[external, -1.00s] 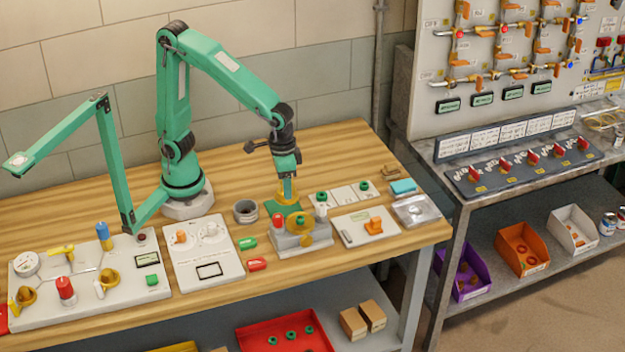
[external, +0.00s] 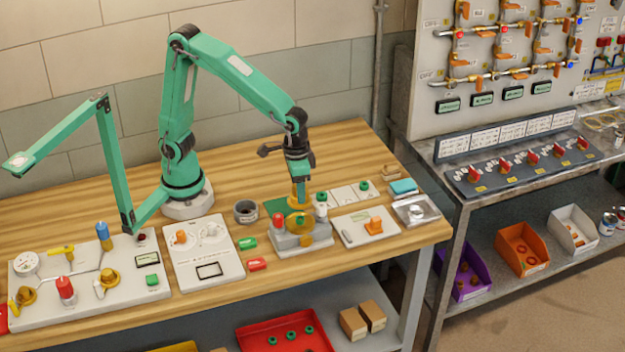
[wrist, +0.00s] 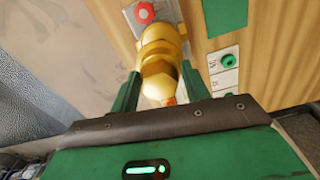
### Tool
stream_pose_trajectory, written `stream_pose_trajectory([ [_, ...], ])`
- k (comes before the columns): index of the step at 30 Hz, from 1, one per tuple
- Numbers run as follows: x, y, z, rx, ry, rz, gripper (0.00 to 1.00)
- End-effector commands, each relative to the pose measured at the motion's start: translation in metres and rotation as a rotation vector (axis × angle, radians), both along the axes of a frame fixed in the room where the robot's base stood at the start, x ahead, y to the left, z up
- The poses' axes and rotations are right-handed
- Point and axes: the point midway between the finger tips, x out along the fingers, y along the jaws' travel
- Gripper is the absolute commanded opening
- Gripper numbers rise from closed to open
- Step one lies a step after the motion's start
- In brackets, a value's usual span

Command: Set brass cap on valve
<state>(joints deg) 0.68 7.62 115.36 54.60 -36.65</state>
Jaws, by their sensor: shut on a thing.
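The brass cap (external: 298,193) is between the jaws of my gripper (external: 299,184), which is shut on it. In the wrist view the gold cap (wrist: 160,82) shows between my two green fingers (wrist: 160,88). The cap is over the back of the valve, just above the handwheel in the picture. I cannot tell whether they touch. The valve's top is partly hidden by the cap and gripper.
A green mat (external: 273,207) lies left of the cap. A grey ring (external: 246,211) stands farther left. A white plate with an orange handle (external: 374,225) lies to the right. Behind it is a pale strip with green rings (external: 343,195).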

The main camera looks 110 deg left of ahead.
Motion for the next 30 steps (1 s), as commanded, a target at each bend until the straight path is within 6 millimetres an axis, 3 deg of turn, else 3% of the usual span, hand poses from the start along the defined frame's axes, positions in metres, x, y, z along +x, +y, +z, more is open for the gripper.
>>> stream_pose_trajectory([
  [18, 0.000, 0.000, -0.042, 0.000, 0.000, 0.000, 0.17],
  [30, 0.000, 0.000, -0.051, 0.001, -0.001, 0.000, 0.17],
])
